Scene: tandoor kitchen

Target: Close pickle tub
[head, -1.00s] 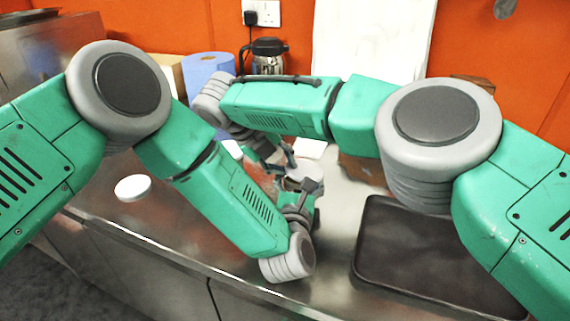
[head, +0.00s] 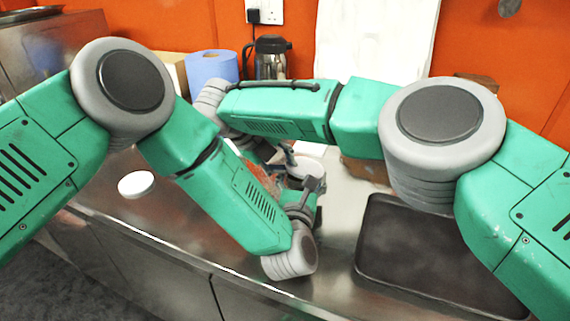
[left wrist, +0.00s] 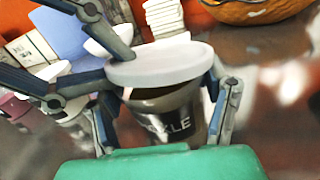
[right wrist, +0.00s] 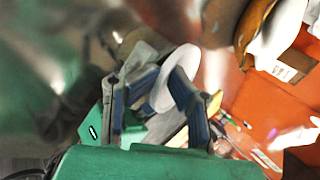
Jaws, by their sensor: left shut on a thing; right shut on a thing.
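The pickle tub (left wrist: 165,118), dark with a "PICKLE" label, stands between the fingers of my left gripper (left wrist: 165,108) in the left wrist view, and that gripper is shut on it. The white round lid (left wrist: 165,64) is just above the tub mouth, slightly tilted, with the dark inside showing below its edge. My right gripper (left wrist: 80,68) reaches in from the left and is shut on the lid. In the right wrist view the lid (right wrist: 178,88) shows between my right fingers (right wrist: 158,105). In the head view my arms hide most of the tub.
A white round piece (head: 136,184) lies on the steel counter at left. A dark tray (head: 430,260) is at right. A blue paper roll (head: 212,67) and a steel flask (head: 270,58) stand at the back. An orange-brown bowl (left wrist: 255,10) is behind the tub.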

